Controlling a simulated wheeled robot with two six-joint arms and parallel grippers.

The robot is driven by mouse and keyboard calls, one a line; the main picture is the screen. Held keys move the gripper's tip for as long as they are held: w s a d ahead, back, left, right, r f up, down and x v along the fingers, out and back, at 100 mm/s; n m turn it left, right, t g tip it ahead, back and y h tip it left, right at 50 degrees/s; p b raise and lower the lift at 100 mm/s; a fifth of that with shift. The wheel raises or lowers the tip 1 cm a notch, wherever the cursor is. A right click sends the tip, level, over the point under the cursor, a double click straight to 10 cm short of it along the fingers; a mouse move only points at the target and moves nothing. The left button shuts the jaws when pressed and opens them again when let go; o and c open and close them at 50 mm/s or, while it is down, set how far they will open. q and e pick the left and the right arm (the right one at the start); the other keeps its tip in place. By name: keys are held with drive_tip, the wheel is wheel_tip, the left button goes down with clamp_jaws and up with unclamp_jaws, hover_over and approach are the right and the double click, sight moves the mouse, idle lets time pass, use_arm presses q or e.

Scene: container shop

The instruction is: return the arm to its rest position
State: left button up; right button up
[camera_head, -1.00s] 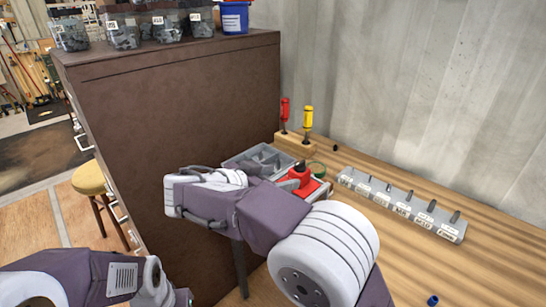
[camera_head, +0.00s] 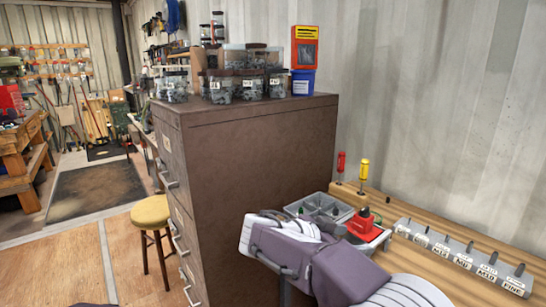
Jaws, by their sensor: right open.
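My right arm reaches in from the lower right, with purple and white links. My right gripper (camera_head: 268,236) is at its far end, in front of the brown cabinet's right side and left of the workbench. Its jaws are open; the fingertips are hard to make out, and I see nothing held. Only a sliver of my left arm shows at the bottom edge; its gripper is out of view.
The brown cabinet (camera_head: 255,150) carries several clear tubs and a blue bin (camera_head: 302,82). The workbench (camera_head: 410,272) at right holds a grey tray (camera_head: 318,207), a red tool (camera_head: 362,226), two screwdrivers and a labelled rack (camera_head: 462,256). A yellow stool (camera_head: 150,211) stands left.

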drive_tip(key=s+d+f+n+g+y, duration=0.1)
drive_tip(key=s+d+f+g+y, duration=0.4)
drive_tip(key=s+d+f, duration=0.7)
drive_tip(key=s+a+f+n+y, duration=0.3)
drive_tip(key=s+a+f+n, duration=0.2)
drive_tip(key=a+f, duration=0.15)
drive_tip(key=s+a+f+n+y, duration=0.4)
drive_tip(key=a+f, duration=0.2)
drive_tip(key=f, duration=0.2)
wheel_tip(320, 180, up, 13)
drive_tip(key=w+n+p, duration=0.1)
drive_tip(key=n+p, duration=0.1)
drive_tip(key=p, duration=1.1)
drive_tip(key=shift+w+n, duration=0.3)
drive_tip(key=shift+w, duration=0.05)
drive_tip(key=shift+d+r, duration=0.1)
